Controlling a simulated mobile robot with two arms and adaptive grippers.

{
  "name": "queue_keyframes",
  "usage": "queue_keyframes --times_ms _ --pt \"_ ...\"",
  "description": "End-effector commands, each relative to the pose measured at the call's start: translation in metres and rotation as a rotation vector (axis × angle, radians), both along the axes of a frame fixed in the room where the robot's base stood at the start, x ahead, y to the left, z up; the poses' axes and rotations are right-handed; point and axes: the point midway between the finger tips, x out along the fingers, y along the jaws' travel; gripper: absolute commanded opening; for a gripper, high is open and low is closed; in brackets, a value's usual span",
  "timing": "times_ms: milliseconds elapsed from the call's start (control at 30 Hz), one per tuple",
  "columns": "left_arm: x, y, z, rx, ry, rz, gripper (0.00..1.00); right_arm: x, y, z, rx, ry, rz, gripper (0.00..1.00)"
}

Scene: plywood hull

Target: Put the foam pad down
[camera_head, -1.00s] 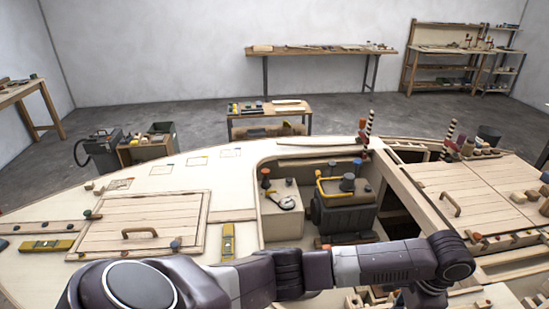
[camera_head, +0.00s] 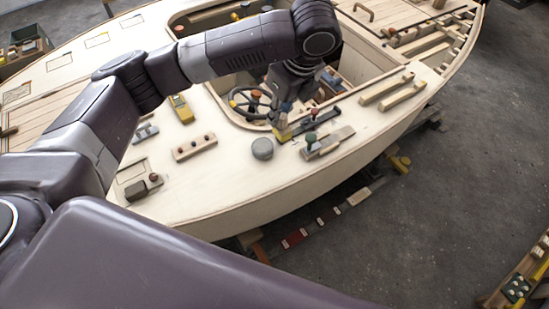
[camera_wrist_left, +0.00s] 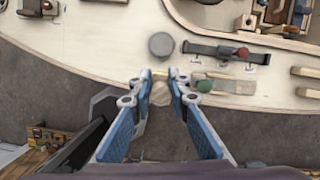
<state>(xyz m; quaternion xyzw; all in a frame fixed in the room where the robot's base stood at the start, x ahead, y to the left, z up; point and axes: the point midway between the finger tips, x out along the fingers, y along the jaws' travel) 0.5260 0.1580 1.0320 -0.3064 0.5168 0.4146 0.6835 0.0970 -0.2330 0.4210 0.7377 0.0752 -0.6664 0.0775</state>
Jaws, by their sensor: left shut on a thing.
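My left gripper (camera_head: 284,118) reaches down over the near edge of the pale plywood deck. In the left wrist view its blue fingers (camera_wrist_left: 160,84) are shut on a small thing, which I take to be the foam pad. It shows as a yellow block (camera_head: 283,134) under the fingertips in the head view, and as a pale beige piece (camera_wrist_left: 160,94) between the fingers in the wrist view. The fingers hide part of it. I cannot tell whether it touches the deck. My right gripper is not in view.
A grey round thing (camera_head: 262,148) sits on the deck just left of the fingertips. A dark bar (camera_head: 309,123) and a green-knobbed block (camera_head: 311,140) lie close on the right. A cockpit opening with a steering wheel (camera_head: 249,101) is behind. Bare deck (camera_head: 235,172) lies in front-left.

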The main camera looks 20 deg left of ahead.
Motion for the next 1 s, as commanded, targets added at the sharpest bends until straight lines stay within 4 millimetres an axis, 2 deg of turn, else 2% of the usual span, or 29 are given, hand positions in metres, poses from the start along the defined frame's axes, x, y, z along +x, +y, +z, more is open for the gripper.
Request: queue_keyframes --times_ms 33,167,400,633,833,1000 --pt "-0.002 -0.001 -0.016 -0.002 0.007 0.001 0.00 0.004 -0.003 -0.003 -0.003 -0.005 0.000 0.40" --pt "-0.002 0.001 -0.048 0.000 0.007 0.004 0.00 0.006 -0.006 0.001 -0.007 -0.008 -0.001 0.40" --pt "-0.001 0.001 -0.101 0.000 0.002 0.004 0.00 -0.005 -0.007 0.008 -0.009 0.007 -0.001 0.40" --pt "0.000 0.001 -0.122 0.000 0.001 0.004 0.00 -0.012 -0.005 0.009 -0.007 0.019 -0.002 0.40" --pt "-0.001 0.000 -0.152 0.000 0.002 0.005 0.00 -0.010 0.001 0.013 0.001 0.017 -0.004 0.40" --pt "0.000 0.000 -0.161 -0.001 -0.002 0.004 0.00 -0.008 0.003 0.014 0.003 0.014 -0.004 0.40"
